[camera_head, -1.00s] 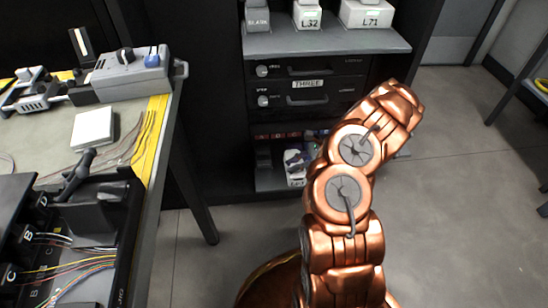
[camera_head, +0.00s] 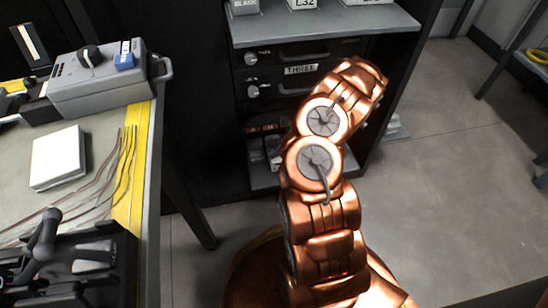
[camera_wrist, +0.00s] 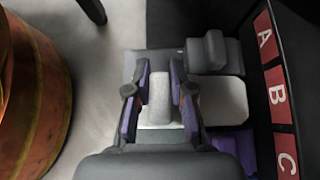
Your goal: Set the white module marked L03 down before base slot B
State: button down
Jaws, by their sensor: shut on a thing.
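In the wrist view my gripper (camera_wrist: 161,88) is shut, its purple-padded fingers on either side of the pale upright grip of a white module (camera_wrist: 160,112). No marking can be read on it, so I cannot tell if it is L03. Red base labels A (camera_wrist: 264,36), B (camera_wrist: 277,93) and C (camera_wrist: 287,153) run down the right side. The held module is to the left of label B, apart from it. In the head view my arm hides the gripper and most of the lower shelf (camera_head: 262,180).
A grey-gripped part with a white plate (camera_wrist: 222,100) lies between the held module and the labels. In the head view, the cabinet's upper shelf (camera_head: 320,28) bears several modules above drawers. A workbench with a white box (camera_head: 58,158) stands left. Open floor lies right.

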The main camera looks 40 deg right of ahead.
notch_tip(320, 180, down, 3)
jog(key=shift+f+b, duration=0.2)
jog(key=shift+b, duration=0.5)
jog(key=c, duration=1)
grip_release()
jog(key=shift+r, duration=0.1)
jog(key=p+v, duration=0.4)
jog(key=v, duration=0.8)
jog(key=shift+a, duration=0.1)
